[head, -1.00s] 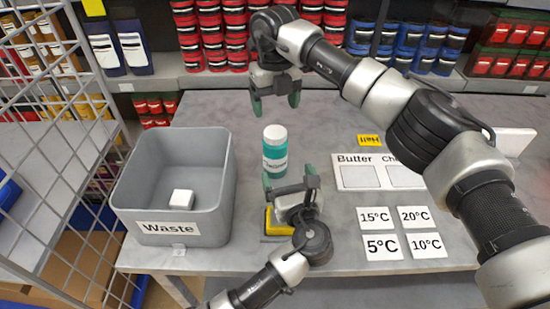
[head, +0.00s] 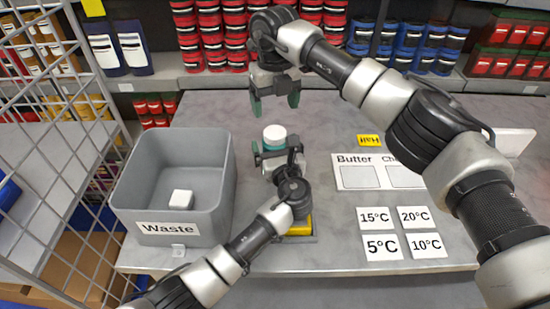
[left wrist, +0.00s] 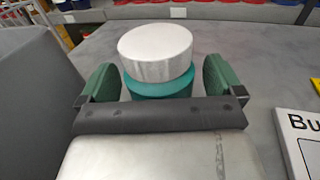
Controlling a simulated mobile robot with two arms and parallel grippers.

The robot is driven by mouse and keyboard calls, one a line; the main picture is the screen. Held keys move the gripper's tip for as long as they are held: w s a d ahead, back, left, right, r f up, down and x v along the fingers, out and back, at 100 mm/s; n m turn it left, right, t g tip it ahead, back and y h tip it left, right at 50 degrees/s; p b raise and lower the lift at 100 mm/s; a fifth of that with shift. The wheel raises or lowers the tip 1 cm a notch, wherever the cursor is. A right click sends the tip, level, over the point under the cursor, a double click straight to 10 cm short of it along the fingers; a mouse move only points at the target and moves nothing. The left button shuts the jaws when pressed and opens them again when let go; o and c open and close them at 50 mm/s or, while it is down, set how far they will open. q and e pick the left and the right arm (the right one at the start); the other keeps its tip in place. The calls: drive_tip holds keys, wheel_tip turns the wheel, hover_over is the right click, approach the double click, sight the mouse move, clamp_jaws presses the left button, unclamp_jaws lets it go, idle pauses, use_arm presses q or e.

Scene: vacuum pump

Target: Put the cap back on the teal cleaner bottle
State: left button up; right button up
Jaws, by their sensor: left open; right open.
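The teal cleaner bottle (head: 274,145) stands upright on the grey table, with a white cap (head: 274,132) on its top. In the left wrist view the white cap (left wrist: 155,45) rests over the teal body (left wrist: 160,84); I cannot tell if it is fastened. My left gripper (head: 277,156) is open, with one finger on each side of the bottle and visible gaps between. It hides the bottle's lower part. My right gripper (head: 275,103) is open and empty, pointing down behind and above the bottle.
A grey Waste bin (head: 226,190) with a small white block (head: 181,199) inside stands left of the bottle. A yellow item (head: 300,229) lies under my left arm. Labelled cards (head: 381,246) and a Butter panel (head: 357,160) lie at right. Shelves stand behind.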

sight(275, 132)
use_arm(q)
drive_tip(key=c, duration=1.4)
drive_tip(key=shift+c, duration=1.3)
clamp_jaws()
use_arm(e)
drive_tip(key=shift+n, duration=0.3)
drive_tip(key=n, duration=0.6)
drive_tip(key=shift+r+n, duration=0.15)
drive_tip(key=shift+n, duration=0.15)
drive_tip(key=n, duration=0.6)
drive_tip(key=shift+r, duration=0.1)
drive_tip(key=shift+f, duration=4.05)
drive_tip(key=shift+c, duration=0.2)
